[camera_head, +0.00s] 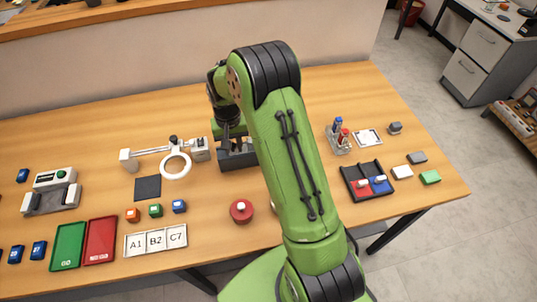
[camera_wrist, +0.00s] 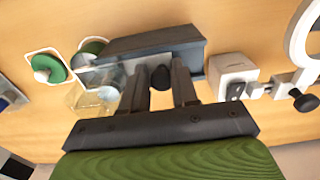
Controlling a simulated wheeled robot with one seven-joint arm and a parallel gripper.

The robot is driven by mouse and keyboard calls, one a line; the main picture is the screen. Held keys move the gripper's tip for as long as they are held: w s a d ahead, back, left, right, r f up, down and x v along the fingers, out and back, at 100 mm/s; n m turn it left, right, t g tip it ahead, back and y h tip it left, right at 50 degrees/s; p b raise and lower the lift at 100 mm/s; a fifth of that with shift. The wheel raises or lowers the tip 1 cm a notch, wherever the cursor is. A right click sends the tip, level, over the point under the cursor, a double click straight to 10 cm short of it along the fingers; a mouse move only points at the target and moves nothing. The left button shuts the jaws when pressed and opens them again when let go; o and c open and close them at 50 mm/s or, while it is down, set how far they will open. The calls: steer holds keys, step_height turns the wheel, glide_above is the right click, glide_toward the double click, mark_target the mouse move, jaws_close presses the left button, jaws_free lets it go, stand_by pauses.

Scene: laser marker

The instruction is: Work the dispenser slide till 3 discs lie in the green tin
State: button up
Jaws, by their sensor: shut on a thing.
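The dispenser (camera_wrist: 135,45) is a dark grey block on the table, partly hidden behind my arm in the head view (camera_head: 238,161). My gripper (camera_wrist: 161,85) is at its near side in the wrist view, with its two fingers closed on a small dark knob (camera_wrist: 161,77), which looks like the slide's handle. A round green item with a pale middle (camera_wrist: 92,47) sits beside the dispenser's left end, partly covered; it may be the green tin. A second green round item with a whitish top (camera_wrist: 48,68) stands farther left. I cannot count any discs. My arm hides this area in the head view.
A magnifier with a white ring (camera_head: 175,163) stands left of the dispenser. A clear yellowish piece (camera_wrist: 88,98) lies near the dispenser's left end. A red round item (camera_head: 241,210) is in front. A black divided tray (camera_head: 367,181) is to the right.

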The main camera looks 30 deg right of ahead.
mark_target(222, 156)
steer(key=shift+w+a+f, duration=0.15)
steer(key=shift+a+f, duration=0.05)
steer(key=shift+a, duration=0.65)
steer(key=shift+w+a+f, duration=0.15)
steer(key=shift+a+f, duration=0.05)
steer(key=shift+a, duration=0.75)
stand_by(0.4)
steer(key=shift+s+d, duration=0.2)
steer(key=shift+d, duration=0.5)
steer(key=shift+s+d, duration=0.25)
steer(key=shift+d, duration=0.45)
steer(key=shift+s+d, duration=0.2)
steer(key=shift+d, duration=0.5)
steer(key=shift+w+a, duration=0.2)
steer(key=shift+a, duration=0.45)
steer(key=shift+w+a, duration=0.25)
steer(key=shift+a, duration=0.45)
steer(key=shift+w+a, duration=0.2)
steer(key=shift+a, duration=0.45)
steer(key=shift+c, duration=0.2)
steer(key=shift+a, duration=0.15)
